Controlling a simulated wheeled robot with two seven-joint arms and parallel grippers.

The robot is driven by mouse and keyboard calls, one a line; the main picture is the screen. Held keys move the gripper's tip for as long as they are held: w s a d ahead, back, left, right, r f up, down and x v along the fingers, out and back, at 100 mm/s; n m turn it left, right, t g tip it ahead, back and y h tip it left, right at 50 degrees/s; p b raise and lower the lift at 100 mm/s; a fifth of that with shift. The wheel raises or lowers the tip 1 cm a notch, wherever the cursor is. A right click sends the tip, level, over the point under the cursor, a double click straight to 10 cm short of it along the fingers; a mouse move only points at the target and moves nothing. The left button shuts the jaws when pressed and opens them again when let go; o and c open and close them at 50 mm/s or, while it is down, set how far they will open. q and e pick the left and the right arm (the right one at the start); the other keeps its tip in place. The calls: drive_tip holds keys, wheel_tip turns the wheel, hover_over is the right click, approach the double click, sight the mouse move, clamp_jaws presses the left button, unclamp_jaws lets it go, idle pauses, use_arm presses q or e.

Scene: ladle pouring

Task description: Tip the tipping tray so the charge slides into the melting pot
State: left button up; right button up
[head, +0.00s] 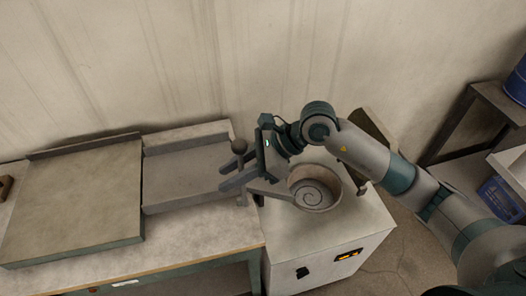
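The tipping tray (185,172) is a flat grey tray with a raised back edge, lying on the bench. A dark round knob (239,146) stands at its right end. The melting pot (324,201) is a round grey vessel with a spiral pattern inside, right of the tray. My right gripper (229,178) is at the tray's right end, just below the knob in the picture, its fingers pointing left. Whether it is closed on the handle is unclear. I make out no charge on the tray. My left gripper is not in view.
A larger flat board (75,200) with a raised back edge lies left of the tray. The pot sits in a white cabinet (325,245) with an orange display. A dark side table (487,105) and a blue bin (500,198) are at the right. A wall closes off the back.

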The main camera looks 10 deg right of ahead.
use_arm(q)
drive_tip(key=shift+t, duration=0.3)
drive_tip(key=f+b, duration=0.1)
drive_tip(key=b, duration=0.1)
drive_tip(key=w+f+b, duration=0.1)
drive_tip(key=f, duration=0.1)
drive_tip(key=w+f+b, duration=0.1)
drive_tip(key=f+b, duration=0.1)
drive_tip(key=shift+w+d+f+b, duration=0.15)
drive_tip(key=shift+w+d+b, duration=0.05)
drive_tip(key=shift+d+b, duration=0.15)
use_arm(e)
drive_tip(key=v, duration=1.6)
drive_tip(key=shift+d+r, duration=0.15)
drive_tip(key=shift+d, duration=0.1)
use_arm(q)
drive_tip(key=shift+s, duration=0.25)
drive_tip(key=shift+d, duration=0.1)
